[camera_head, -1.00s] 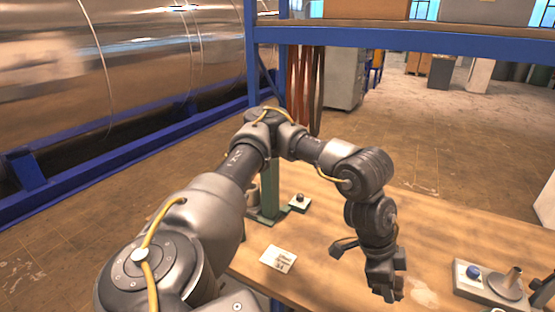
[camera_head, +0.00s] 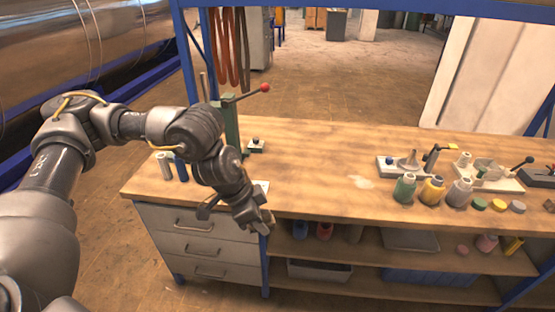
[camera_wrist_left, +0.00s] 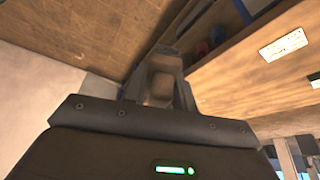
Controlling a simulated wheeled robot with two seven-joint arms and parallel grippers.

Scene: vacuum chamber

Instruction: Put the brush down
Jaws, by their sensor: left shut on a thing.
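My left gripper (camera_head: 258,222) hangs by the front edge of the wooden bench top (camera_head: 320,165), above the drawer end of the bench. In the left wrist view its fingers (camera_wrist_left: 162,72) are close together on a small tan-brown piece (camera_wrist_left: 160,84), most of it hidden. I take this piece to be the brush, but its shape and bristles cannot be made out. No other brush is clear in view. My right gripper is not in view.
A white card (camera_head: 263,186) lies behind the gripper. Small bottles (camera_head: 165,165) stand at the bench's left end. A green post (camera_head: 231,125) rises at the back. Several paint bottles (camera_head: 432,190) and fixtures stand right. The middle of the top is mostly clear.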

